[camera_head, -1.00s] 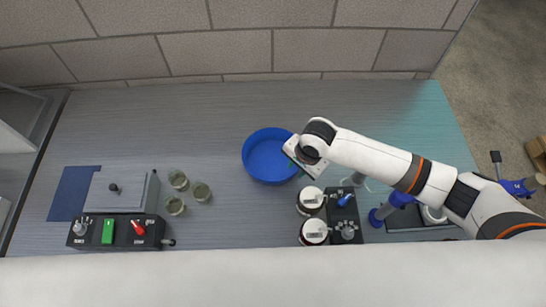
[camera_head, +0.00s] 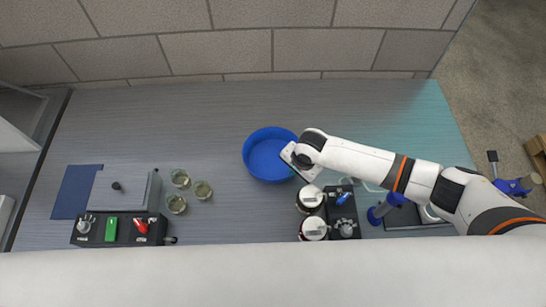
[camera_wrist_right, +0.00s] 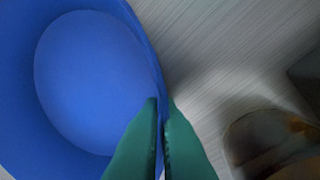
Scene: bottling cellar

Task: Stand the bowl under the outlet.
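A round blue bowl (camera_head: 268,158) stands upright on the grey worktop, near the middle of the head view. It also fills the left of the right wrist view (camera_wrist_right: 85,80). My right gripper (camera_wrist_right: 162,100) is at the bowl's near right rim, with its green fingers close together around the rim wall, one inside and one outside. In the head view its fingertips are mostly hidden under the wrist. A small dark spout (camera_head: 170,240) sticks out from the right of the left control box (camera_head: 120,230); I cannot tell whether it is the outlet. My left gripper is not in view.
Several small glasses (camera_head: 180,178) stand left of the bowl. Two lidded jars (camera_head: 310,197) and a dark control box (camera_head: 346,215) stand close below my right wrist. A blue-handled device (camera_head: 385,208) is further right. The worktop behind the bowl is clear.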

